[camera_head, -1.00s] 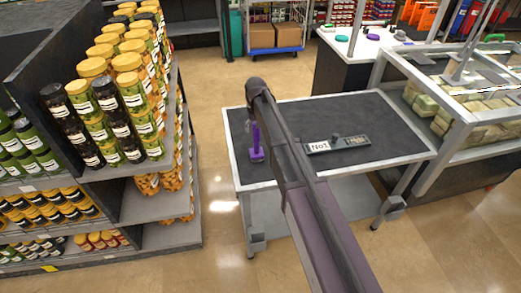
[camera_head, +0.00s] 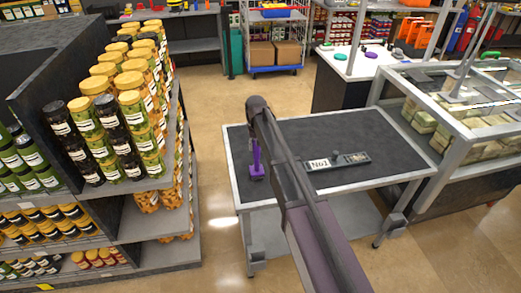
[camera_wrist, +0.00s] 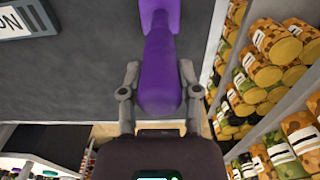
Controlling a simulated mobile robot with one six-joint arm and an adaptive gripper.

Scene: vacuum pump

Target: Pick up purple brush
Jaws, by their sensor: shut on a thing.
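The purple brush (camera_head: 257,158) shows at the left part of the dark-topped table (camera_head: 320,135), just left of my arm. In the wrist view the purple brush (camera_wrist: 160,65) lies between the two fingers of my gripper (camera_wrist: 160,85), which is shut on its handle end. The brush's far end runs out of the top of the wrist view. In the head view my arm hides most of the gripper. I cannot tell whether the brush is touching the table top.
A labelled grey device (camera_head: 338,162) lies on the table to the right of my arm. A shelf with several jars (camera_head: 125,110) stands close at the left. A glass-topped case (camera_head: 450,105) stands at the right. Open floor (camera_head: 215,95) lies between shelf and table.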

